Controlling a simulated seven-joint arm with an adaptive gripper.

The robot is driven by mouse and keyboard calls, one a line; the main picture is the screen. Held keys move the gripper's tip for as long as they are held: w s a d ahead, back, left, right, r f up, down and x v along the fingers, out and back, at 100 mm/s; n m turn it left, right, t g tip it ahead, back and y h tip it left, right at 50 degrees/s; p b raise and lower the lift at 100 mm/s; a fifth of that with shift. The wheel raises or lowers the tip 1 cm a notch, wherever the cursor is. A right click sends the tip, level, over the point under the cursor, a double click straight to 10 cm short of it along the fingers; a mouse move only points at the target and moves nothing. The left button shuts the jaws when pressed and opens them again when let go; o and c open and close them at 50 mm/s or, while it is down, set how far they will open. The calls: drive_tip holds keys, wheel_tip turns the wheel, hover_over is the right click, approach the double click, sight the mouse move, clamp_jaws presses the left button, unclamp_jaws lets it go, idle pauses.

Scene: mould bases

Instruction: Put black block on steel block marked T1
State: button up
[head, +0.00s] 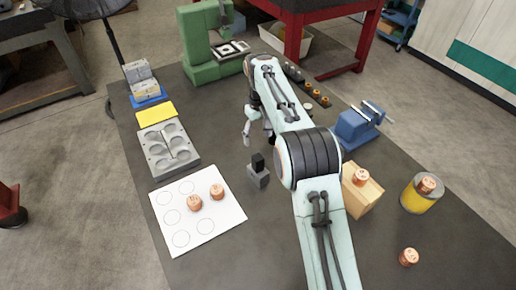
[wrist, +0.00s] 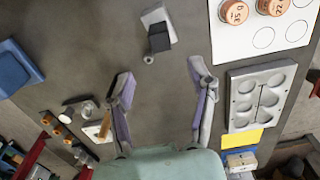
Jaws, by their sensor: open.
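A small black block (head: 258,162) stands at a grey steel block (head: 259,178) near the middle of the table, just left of my arm. The wrist view shows the black block (wrist: 160,39) and the pale steel block (wrist: 155,16) at the top centre. They look touching; I cannot tell whether the black one rests on the steel one or beside it. No T1 mark is legible. My gripper (wrist: 162,82) is open and empty, its fingers spread wide, with the blocks beyond the fingertips. In the head view my gripper (head: 256,128) is partly hidden by my arm.
A white sheet (head: 207,227) with circles and two copper cylinders lies left. A grey mould tray (head: 156,165), yellow plate (head: 156,113) and stacked blocks (head: 140,76) stand farther back. A wooden block (head: 363,197), yellow can (head: 413,202) and blue vice (head: 354,130) are right.

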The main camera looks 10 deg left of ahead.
drive_tip(key=s+d+r+m, duration=0.4)
drive_tip(key=s+d+r, duration=0.8)
drive_tip(key=s+d, duration=0.35)
drive_tip(key=s+d+f+m, duration=0.2)
drive_tip(key=s, duration=0.7)
drive_tip(key=s+d+f+m, duration=0.1)
drive_tip(key=s+d+f, duration=0.2)
drive_tip(key=s, duration=0.6)
drive_tip(key=shift+s+d+m+y, duration=0.25)
drive_tip(key=shift+m+y, duration=0.15)
drive_tip(key=shift+f, duration=0.1)
